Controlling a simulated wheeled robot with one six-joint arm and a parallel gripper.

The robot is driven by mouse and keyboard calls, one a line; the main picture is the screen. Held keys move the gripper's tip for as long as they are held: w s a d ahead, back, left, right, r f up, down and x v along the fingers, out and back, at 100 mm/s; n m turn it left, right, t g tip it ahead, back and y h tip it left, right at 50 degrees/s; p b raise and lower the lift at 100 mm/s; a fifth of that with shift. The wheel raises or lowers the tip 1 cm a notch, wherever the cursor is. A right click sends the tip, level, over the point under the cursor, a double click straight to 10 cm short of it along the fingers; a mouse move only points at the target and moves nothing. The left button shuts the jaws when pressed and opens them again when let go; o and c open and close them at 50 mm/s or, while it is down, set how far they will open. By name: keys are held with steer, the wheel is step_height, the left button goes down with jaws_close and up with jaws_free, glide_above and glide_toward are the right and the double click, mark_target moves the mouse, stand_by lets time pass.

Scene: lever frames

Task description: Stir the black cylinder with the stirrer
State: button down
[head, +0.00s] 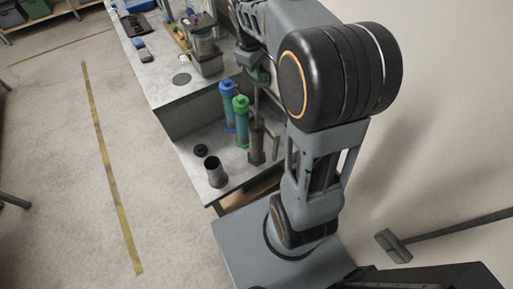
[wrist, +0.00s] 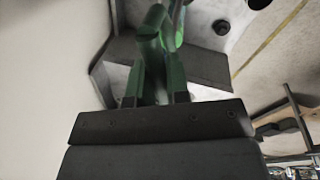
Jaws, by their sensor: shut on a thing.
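My gripper (wrist: 155,93) is shut on the green handle of the stirrer (wrist: 152,52), seen close up in the wrist view. The black cylinder (head: 215,174) stands upright and open at the top near the front of the lower counter, left of the holder and apart from the stirrer. Its rim shows at the top of the wrist view (wrist: 258,3).
A blue cylinder (head: 228,100) and a green cylinder (head: 241,113) stand behind the holder. A black disc (head: 200,150) lies beside the black cylinder. The raised counter (head: 165,88) behind carries apparatus (head: 206,52). The wall is close on the right.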

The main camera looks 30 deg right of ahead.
steer(key=shift+r+p, duration=2.7)
steer(key=shift+r, duration=0.8)
steer(key=shift+r, duration=0.7)
steer(key=shift+r, duration=0.85)
